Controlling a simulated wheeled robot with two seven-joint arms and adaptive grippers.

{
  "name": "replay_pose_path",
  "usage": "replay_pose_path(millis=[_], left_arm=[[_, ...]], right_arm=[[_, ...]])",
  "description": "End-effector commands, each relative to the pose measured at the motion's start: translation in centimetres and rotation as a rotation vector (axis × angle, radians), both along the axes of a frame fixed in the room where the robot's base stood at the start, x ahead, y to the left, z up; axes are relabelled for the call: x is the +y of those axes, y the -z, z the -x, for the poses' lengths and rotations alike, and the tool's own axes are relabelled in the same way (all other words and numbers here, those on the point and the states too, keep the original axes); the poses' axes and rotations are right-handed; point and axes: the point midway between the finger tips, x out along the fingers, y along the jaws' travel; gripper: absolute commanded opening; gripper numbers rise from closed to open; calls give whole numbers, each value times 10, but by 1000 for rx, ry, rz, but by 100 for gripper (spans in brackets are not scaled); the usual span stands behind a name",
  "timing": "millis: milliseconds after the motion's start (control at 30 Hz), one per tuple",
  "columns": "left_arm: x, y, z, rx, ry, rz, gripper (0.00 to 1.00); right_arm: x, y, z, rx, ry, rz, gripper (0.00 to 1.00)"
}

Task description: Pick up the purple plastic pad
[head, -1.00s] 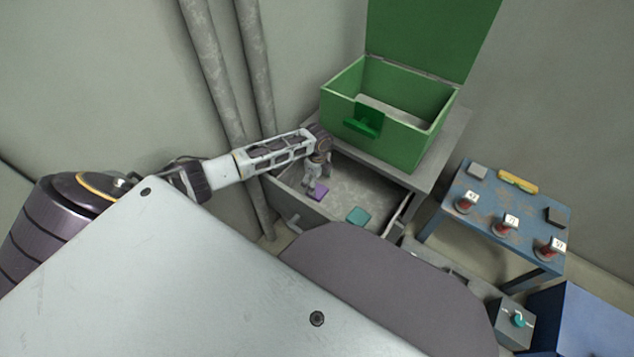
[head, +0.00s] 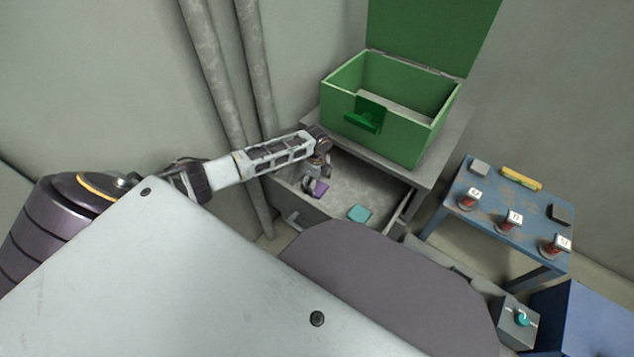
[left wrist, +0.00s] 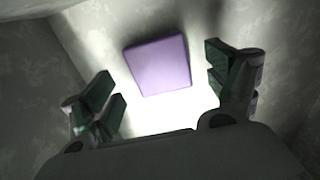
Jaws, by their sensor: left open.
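The purple plastic pad (head: 321,188) lies flat on the floor of the open grey drawer (head: 376,181), near its left end. In the left wrist view the pad (left wrist: 158,66) lies beyond the fingertips, between the lines of the two fingers and apart from both. My left gripper (head: 312,187) reaches down into the drawer beside the pad and partly covers it in the head view. In the left wrist view the left gripper (left wrist: 164,88) is open and empty. My right gripper is not in view.
A teal pad (head: 359,213) lies in the drawer to the right. An open green box (head: 385,120) stands on the cabinet above. A blue table (head: 490,205) with several small items stands at the right. Two grey pipes (head: 213,75) run along the wall at the left.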

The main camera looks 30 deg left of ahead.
Motion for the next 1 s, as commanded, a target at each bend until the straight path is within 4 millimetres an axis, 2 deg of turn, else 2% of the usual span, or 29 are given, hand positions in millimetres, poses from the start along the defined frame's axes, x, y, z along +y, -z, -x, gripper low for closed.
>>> replay_pose_path(millis=[100, 300, 867, 1000], left_arm=[[0, 11, 0, 1, 0, 0, 88], [0, 21, 0, 1, 0, -1, 88], [0, 22, 0, 0, 0, -1, 88], [0, 22, 0, 0, 0, -1, 71]], right_arm=[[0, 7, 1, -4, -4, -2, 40], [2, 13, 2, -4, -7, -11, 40], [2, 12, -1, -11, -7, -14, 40], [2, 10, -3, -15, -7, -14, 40]])
